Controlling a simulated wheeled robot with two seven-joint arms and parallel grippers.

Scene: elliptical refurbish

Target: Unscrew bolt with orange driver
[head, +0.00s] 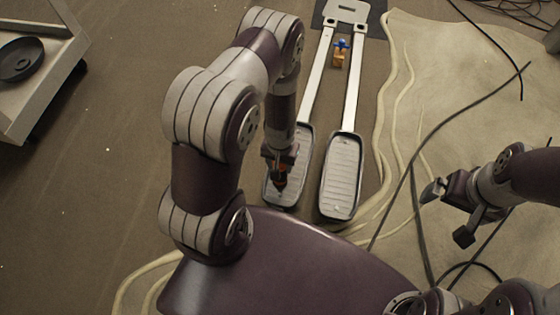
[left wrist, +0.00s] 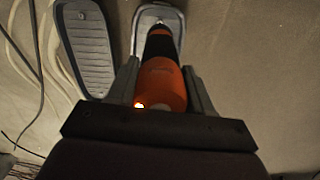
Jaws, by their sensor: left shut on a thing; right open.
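My left gripper (head: 281,172) is shut on the orange driver (left wrist: 162,80), which has a black front part. In the head view the driver (head: 281,183) points down over the left foot pedal (head: 298,168) of the elliptical. I cannot tell whether the tip touches anything. One small bolt-like dot (left wrist: 81,15) shows on the other pedal; that right pedal (head: 341,178) lies beside the left one. My right gripper (head: 451,211) is open and empty, at the right.
Two pale rails (head: 352,90) run from the pedals to a far plate (head: 347,11). A small blue and orange object (head: 340,53) lies between the rails. Black cables (head: 452,113) cross the cloth at right. A cart (head: 42,62) with a dark disc stands upper left.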

